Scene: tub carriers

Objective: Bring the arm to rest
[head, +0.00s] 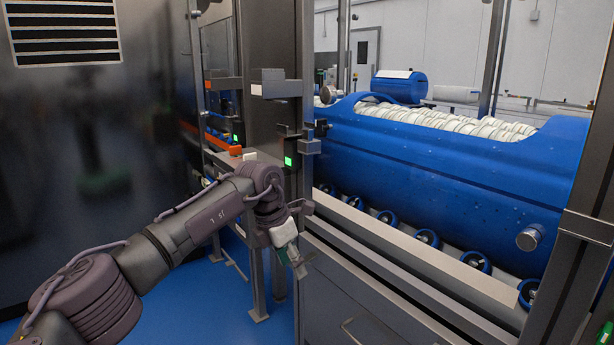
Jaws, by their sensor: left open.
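My left arm comes in from the lower left and reaches to the middle of the head view. Its gripper (299,262) hangs below the wrist, beside the metal frame, with its fingers pointing down. It is open and I see nothing between its fingers. The gripper is small in the picture and partly seen side-on. My right gripper is not in view.
A large blue tub (455,190) filled with white rolled items lies on a roller conveyor (385,235) at the right. A dark metal post (278,90) stands behind the gripper. A dark glossy cabinet (90,150) fills the left. Blue floor (225,310) shows below.

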